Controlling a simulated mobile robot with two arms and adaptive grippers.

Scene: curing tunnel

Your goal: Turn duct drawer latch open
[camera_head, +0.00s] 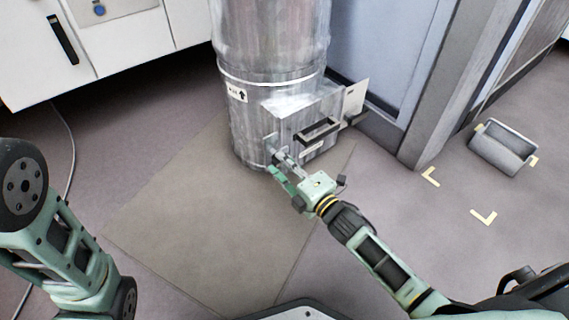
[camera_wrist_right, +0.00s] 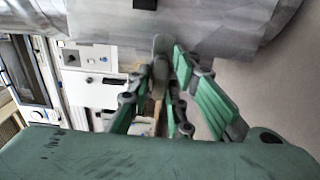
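The duct (camera_head: 268,60) is a shiny metal cylinder standing on the floor. The boxy drawer housing (camera_head: 300,110) sticks out low on its front, with a dark bar handle (camera_head: 319,131) on its face. The latch (camera_head: 272,143) is a small grey piece at the housing's left edge, partly hidden by my right gripper (camera_head: 281,167). In the right wrist view, a grey rounded tab of the latch (camera_wrist_right: 161,46) stands between the close-set green fingertips (camera_wrist_right: 165,68), which look shut on it; the exact contact is partly hidden. My left arm is at the left edge; its gripper is out of view.
A pale plate (camera_head: 355,98) stands beside the housing on the right. A grey open bin (camera_head: 501,148) sits on the floor at right, near yellow corner marks. White cabinets (camera_head: 110,45) stand at the back left. The floor left of the duct is clear apart from a thin cable.

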